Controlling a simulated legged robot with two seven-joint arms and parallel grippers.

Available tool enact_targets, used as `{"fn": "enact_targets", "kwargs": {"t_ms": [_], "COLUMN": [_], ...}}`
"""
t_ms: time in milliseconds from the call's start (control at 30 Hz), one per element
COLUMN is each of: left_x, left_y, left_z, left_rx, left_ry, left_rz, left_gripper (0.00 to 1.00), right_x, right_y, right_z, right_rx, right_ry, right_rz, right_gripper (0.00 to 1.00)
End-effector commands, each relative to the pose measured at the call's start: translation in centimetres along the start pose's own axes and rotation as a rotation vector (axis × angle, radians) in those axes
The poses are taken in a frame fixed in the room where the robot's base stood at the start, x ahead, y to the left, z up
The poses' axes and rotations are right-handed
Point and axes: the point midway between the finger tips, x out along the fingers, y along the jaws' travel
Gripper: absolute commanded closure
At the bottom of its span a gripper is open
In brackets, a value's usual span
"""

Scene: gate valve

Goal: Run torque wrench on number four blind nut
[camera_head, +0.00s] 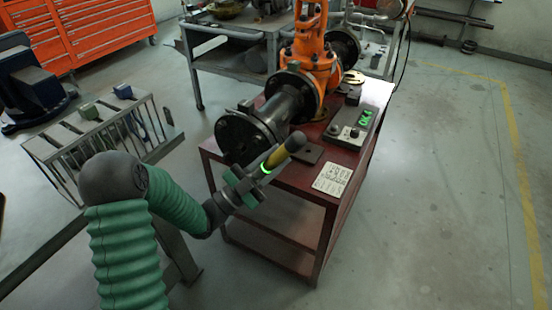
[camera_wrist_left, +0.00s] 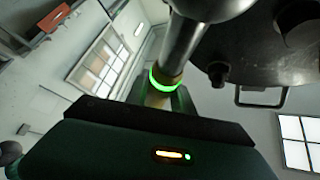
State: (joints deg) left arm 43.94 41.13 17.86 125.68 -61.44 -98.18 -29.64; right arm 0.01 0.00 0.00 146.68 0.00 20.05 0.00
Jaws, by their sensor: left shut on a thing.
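My left gripper (camera_head: 244,187) is shut on the torque wrench (camera_head: 279,156) in front of the pipe's near end. The wrench has a yellow section, a dark end and a glowing green ring. In the left wrist view, the wrench's ring and metal shaft (camera_wrist_left: 181,45) rise from between my fingers to a rounded grey part at the top. The dark blind flange (camera_head: 238,138) closes the near pipe end; it also shows in the wrist view (camera_wrist_left: 252,62), with a nut (camera_wrist_left: 217,73) on its edge. I cannot tell whether the wrench touches a nut, or which nut is number four. My right gripper is out of view.
The orange valve (camera_head: 313,60) and pipe stand on a red cart (camera_head: 310,190). A control box with green digits (camera_head: 352,128) and a label plate (camera_head: 332,180) lie on it. A tool rack (camera_head: 110,130) stands left. The floor at right is clear.

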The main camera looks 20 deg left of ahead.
Motion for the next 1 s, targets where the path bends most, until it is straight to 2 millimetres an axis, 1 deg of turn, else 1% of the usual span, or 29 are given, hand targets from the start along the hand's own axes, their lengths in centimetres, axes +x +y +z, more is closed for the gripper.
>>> {"fn": "enact_targets", "kwargs": {"t_ms": [600, 933, 1000], "left_x": [-2.9, -3.1, -3.1], "left_y": [0.4, 0.4, 0.3], "left_z": [-2.2, -2.4, -2.5], "left_rx": [0.002, 0.002, 0.002], "left_ry": [0.004, 0.004, 0.002], "left_rz": [-0.002, -0.002, -0.004], "left_gripper": [1.00, 1.00, 1.00], "right_x": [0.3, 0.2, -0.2], "right_y": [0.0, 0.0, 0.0], "right_z": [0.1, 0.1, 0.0], "right_rx": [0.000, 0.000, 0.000], "right_ry": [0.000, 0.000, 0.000], "right_rz": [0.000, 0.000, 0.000], "right_gripper": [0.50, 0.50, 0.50]}}
